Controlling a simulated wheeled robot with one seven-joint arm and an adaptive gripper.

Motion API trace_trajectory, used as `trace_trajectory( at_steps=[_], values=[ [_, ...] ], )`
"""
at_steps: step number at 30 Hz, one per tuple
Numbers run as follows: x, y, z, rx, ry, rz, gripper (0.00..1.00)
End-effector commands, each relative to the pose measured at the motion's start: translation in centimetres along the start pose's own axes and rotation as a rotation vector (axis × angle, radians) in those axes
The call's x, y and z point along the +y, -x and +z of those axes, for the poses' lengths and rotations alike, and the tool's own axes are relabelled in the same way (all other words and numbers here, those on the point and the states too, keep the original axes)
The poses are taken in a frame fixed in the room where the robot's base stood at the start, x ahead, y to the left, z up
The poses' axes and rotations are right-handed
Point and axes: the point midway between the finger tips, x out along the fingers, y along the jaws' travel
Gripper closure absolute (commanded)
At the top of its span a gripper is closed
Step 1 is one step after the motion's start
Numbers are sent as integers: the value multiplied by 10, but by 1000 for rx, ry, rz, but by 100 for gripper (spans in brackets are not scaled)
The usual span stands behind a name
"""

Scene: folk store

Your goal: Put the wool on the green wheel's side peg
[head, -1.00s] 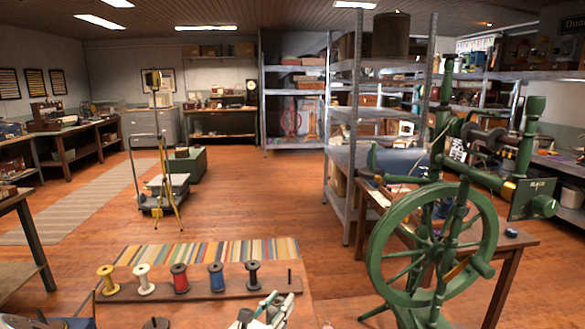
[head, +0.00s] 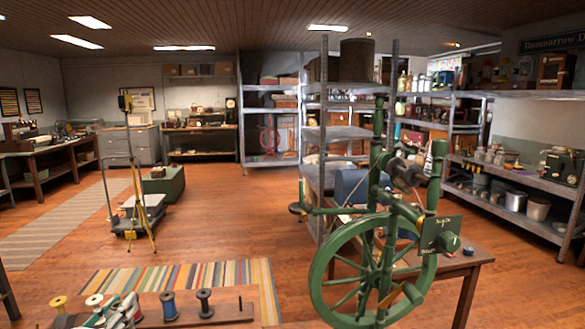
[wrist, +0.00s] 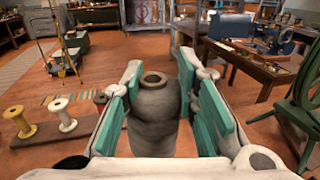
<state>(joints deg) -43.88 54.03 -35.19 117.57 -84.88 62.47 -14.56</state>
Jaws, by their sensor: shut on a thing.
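My gripper (head: 122,312) shows at the lower left of the head view. In the wrist view its teal-padded fingers (wrist: 158,92) stand on both sides of a grey, jar-shaped piece (wrist: 155,112) with a hollow neck, apparently the wool, and are shut on it. It is upright in that view. The green wheel (head: 365,268) stands at the right of the head view, apart from my gripper. A green peg (head: 452,242) sticks out beside a dark lettered plate (head: 434,232) on its right side. The wheel's lettering is too small to read.
A wooden rack (head: 232,312) holds several spools, among them a blue one (head: 169,306) and a black one (head: 204,304). A table (head: 462,268) stands behind the wheel. A yellow tripod (head: 138,215) stands left. Open floor lies between the striped rug (head: 185,277) and shelves.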

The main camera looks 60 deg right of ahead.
Motion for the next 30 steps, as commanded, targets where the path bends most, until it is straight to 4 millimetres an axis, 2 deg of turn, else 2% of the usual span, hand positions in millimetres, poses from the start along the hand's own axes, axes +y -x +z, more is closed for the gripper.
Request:
trace_trajectory(
  at_steps=[1,8,15,23,30],
  values=[
    [-11,-10,19,2,-8,-31,92],
    [-49,-51,84,-5,-11,-153,92],
    [-98,-87,148,-11,-18,-275,92],
    [-159,-120,215,-17,-24,-402,92],
    [-221,-143,274,-21,-30,-517,92]
  ],
)
